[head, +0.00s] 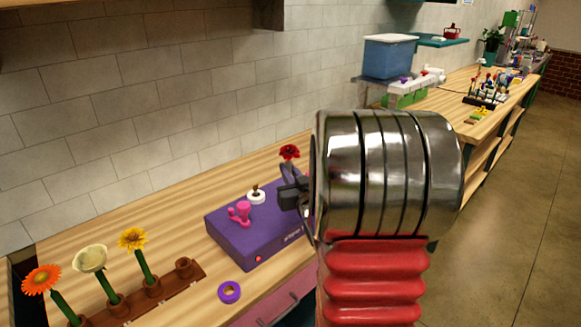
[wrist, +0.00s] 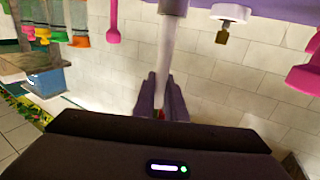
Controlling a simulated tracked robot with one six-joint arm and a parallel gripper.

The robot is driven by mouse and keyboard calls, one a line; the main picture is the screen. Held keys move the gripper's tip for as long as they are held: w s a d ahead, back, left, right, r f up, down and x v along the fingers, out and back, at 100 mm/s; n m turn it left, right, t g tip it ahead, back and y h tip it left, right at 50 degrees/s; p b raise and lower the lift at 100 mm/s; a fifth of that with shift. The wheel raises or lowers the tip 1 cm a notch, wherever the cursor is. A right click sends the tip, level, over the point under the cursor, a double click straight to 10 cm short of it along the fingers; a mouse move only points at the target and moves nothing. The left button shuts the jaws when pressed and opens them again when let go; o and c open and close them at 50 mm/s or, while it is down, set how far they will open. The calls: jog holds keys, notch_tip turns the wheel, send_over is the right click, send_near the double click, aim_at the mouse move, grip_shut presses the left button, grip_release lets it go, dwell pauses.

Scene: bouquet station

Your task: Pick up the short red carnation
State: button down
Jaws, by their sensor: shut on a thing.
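The short red carnation (head: 289,152) shows its red head just above my gripper (head: 290,193), over the far right part of the purple box. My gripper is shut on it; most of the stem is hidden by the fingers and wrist. In the wrist view, a small bit of red (wrist: 160,113) shows between the fingers of my gripper (wrist: 160,98). A pale grey upright (wrist: 169,45) runs from the box side toward the fingers. I cannot tell whether the stem is clear of it.
The purple box (head: 245,225) carries a pink knob (head: 241,213) and a white knob (head: 256,196). A brown rack (head: 184,268) holds orange, cream and yellow flowers at the lower left. A purple ring (head: 229,292) lies on the wooden counter. A blue bin (head: 390,58) stands further back.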

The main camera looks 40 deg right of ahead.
aim_at(289, 143)
notch_tip(289, 143, up, 10)
jog(key=shift+f, duration=0.1)
dwell(0.4)
dwell(0.5)
jog(key=shift+r, duration=3.5)
